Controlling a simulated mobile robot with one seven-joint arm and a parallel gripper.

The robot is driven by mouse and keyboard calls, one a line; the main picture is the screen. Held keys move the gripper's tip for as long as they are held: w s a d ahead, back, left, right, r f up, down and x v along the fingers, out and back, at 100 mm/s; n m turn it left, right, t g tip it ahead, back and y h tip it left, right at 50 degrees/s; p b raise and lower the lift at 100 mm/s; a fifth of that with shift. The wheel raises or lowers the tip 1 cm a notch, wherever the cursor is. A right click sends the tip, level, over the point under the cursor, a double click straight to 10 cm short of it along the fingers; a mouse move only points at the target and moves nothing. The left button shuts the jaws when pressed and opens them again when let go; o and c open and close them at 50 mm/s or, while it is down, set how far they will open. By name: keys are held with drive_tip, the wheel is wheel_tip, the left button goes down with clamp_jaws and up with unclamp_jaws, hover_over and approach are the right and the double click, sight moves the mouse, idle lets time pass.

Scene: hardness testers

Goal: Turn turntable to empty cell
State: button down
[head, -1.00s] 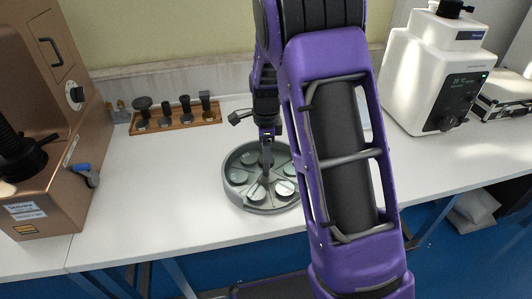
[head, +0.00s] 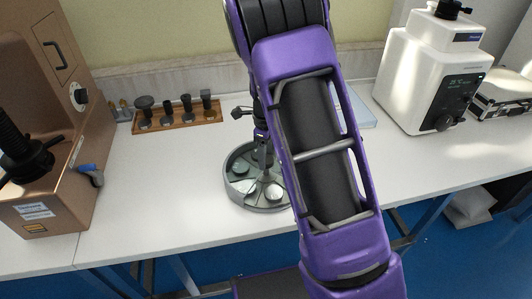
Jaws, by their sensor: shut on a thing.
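The turntable (head: 263,208) is a round grey tray with dividers, standing on the white bench. Pale round discs lie in its visible cells, one at the left (head: 240,166) and one at the front (head: 273,192). My gripper (head: 263,165) points down over the middle of the turntable and is shut on a part of it near its centre. The exact contact is small and partly hidden. My purple arm covers the right side of the turntable, so I cannot tell whether a cell there is empty.
A wooden rack (head: 176,121) with several dark pieces stands at the back left. A bronze tester (head: 50,205) is at the far left, and a white tester (head: 425,85) at the back right. A flat pale blue item (head: 361,110) lies behind my arm. The bench left of the turntable is clear.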

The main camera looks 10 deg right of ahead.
drive_tip(key=shift+m, duration=0.3)
idle(0.5)
drive_tip(key=shift+c, duration=0.9)
unclamp_jaws()
drive_tip(key=shift+r, duration=0.15)
wheel_tip(320, 180, up, 17)
drive_tip(key=p, duration=0.2)
drive_tip(key=shift+r, duration=0.15)
